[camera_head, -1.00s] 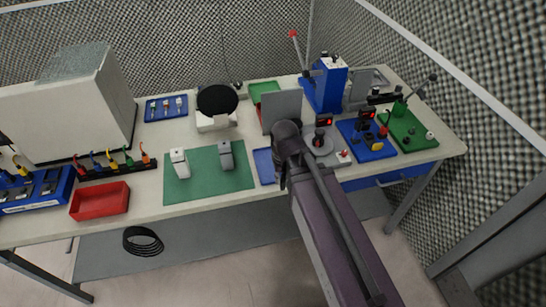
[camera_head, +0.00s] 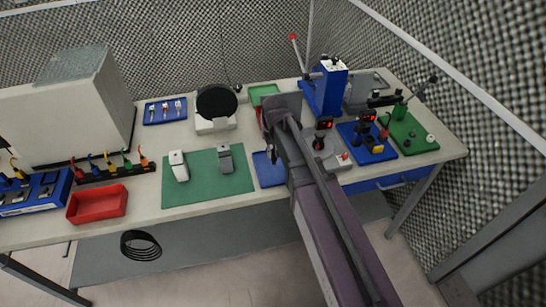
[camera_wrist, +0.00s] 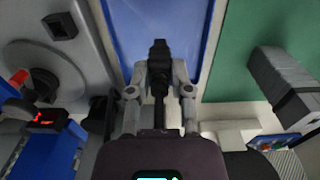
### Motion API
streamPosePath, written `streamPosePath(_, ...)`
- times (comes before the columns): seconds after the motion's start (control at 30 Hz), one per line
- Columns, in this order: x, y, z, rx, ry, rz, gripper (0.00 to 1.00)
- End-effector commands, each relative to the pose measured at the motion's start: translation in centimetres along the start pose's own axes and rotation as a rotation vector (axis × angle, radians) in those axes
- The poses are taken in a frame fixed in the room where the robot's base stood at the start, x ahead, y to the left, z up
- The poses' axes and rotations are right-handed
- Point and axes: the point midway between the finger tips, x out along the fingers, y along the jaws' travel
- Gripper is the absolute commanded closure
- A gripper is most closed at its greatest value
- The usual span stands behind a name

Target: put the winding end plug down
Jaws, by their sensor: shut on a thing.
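In the wrist view, my gripper (camera_wrist: 158,66) is shut on a dark object, which I take to be the winding end plug (camera_wrist: 158,50). The plug is black and small, and its exact shape is hard to make out. A flat blue tray (camera_wrist: 178,22) shows behind the plug in the wrist view. The gap between plug and tray cannot be judged. In the head view the blue tray (camera_head: 264,174) lies right of the green mat, partly covered by my arm. My fingertips and the plug are largely hidden by my arm there.
A green mat (camera_head: 208,190) with a white block (camera_head: 178,166) and a grey block (camera_head: 225,158) lies to the left. A grey station with a round disc (camera_wrist: 45,78) and red-lit display is on the other side. A blue press (camera_head: 325,88) stands behind.

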Motion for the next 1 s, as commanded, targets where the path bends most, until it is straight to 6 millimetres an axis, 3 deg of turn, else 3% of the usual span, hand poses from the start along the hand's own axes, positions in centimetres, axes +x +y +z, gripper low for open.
streamPosePath(0.4,0.0,0.0,-0.3,0.000,0.000,0.000,1.00)
streamPosePath(0.57,0.2,0.1,-1.6,0.000,0.000,0.000,1.00)
streamPosePath(1.0,3.6,0.1,-1.5,0.001,0.000,0.000,1.00)
